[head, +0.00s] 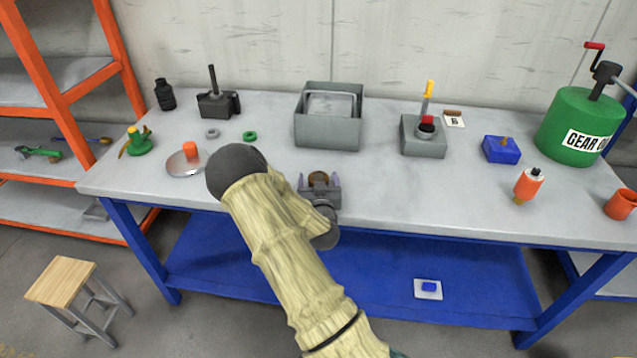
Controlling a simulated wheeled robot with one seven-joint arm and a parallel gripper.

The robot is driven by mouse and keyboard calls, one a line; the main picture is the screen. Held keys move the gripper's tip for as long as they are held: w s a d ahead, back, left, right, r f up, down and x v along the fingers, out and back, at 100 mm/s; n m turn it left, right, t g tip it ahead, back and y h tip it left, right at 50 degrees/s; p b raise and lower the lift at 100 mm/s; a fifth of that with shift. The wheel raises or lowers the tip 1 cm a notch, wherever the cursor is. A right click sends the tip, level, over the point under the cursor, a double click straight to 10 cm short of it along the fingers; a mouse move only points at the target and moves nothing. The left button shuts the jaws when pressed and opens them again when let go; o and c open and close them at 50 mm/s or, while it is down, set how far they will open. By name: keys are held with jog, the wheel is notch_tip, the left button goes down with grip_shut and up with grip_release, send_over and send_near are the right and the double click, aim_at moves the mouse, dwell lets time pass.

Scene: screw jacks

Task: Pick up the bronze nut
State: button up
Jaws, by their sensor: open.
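The bronze nut (318,178) is a small brown round piece near the front edge of the workbench, in the middle of the head view. My gripper (320,183) is right at it, with one purple-grey fingertip to its left and one to its right. The jaws are open. The nut's lower part is hidden behind the gripper body, so I cannot tell whether the fingers touch it.
A grey open box (328,132) stands behind my gripper. A silver dish with an orange knob (186,162), a green ring (249,136) and a grey ring (211,133) lie to the left. A grey block (424,146) stands to the right. The front bench area right of my gripper is clear.

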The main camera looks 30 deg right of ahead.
aim_at(319, 177)
dwell(0.3)
jog(key=shift+r, duration=0.1)
jog(key=c, duration=1.6)
jog(key=shift+r, duration=0.15)
notch_tip(319, 177, up, 10)
jog(key=shift+f, duration=0.15)
